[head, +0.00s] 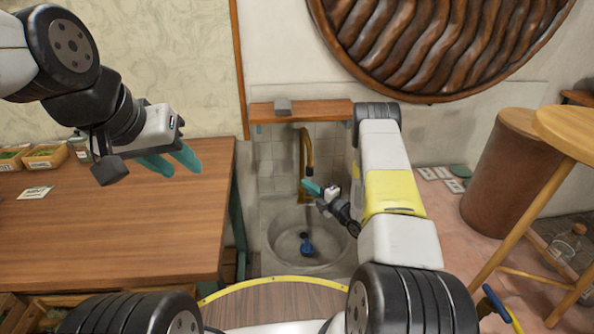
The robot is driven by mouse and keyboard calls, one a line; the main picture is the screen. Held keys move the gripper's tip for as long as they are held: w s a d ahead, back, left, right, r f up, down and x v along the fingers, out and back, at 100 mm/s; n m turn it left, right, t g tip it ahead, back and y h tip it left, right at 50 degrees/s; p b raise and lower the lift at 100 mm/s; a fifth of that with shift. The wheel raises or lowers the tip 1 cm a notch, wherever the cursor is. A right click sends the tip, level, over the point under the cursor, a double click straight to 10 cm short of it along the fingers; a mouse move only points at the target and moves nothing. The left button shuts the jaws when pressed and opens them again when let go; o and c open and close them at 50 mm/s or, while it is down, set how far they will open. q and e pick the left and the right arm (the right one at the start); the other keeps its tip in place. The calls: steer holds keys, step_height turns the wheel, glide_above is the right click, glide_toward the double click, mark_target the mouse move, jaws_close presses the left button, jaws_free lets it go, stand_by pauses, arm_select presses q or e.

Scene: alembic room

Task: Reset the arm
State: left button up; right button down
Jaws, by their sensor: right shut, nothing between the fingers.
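My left gripper (176,164) hangs in the air at the upper left, above the back right part of the wooden table. Its two teal fingers are apart, with nothing seen between them. My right arm reaches forward at the right of the centre. Its small dark wrist bends back to the left, and my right gripper (311,187) is over the sink, near the brass faucet. Its teal fingers are shut and hold nothing.
The wooden table (110,225) fills the left, with small boxes (45,157) at its back edge. A round basin (277,257) holds a blue object (306,244). The brass faucet (303,150) rises behind it. A wooden stool (570,135) and brown bin (510,170) stand right.

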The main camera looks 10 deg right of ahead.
steer(key=v, duration=0.4)
steer(key=w+d+r+m+h, duration=0.2)
steer(key=w+r+m+h, duration=0.1)
steer(key=r, duration=0.5)
steer(key=w+d+r+m+h, duration=0.2)
steer(key=w+d+r+m, duration=0.15)
steer(key=r, duration=0.35)
steer(key=s+r+m+g+h, duration=0.1)
steer(key=s+r+m+h, duration=0.15)
steer(key=r, duration=0.35)
steer(key=s+r+m+g+h, duration=0.1)
steer(key=s+r+m, duration=0.15)
steer(key=r, duration=0.35)
steer(key=s+a+r+m+g, duration=0.25)
steer(key=s+r+m, duration=0.5)
steer(key=s, duration=0.55)
steer(key=s+a+r+m+g, duration=0.1)
steer(key=s+a+m+g, duration=0.1)
steer(key=s, duration=0.9)
steer(key=s+a+r+m+g, duration=0.1)
steer(key=s+a+m+g, duration=0.1)
steer(key=s, duration=0.8)
steer(key=shift+s+a+m+y, duration=0.4)
steer(key=shift+a+m+y, duration=0.1)
steer(key=shift+a, duration=0.1)
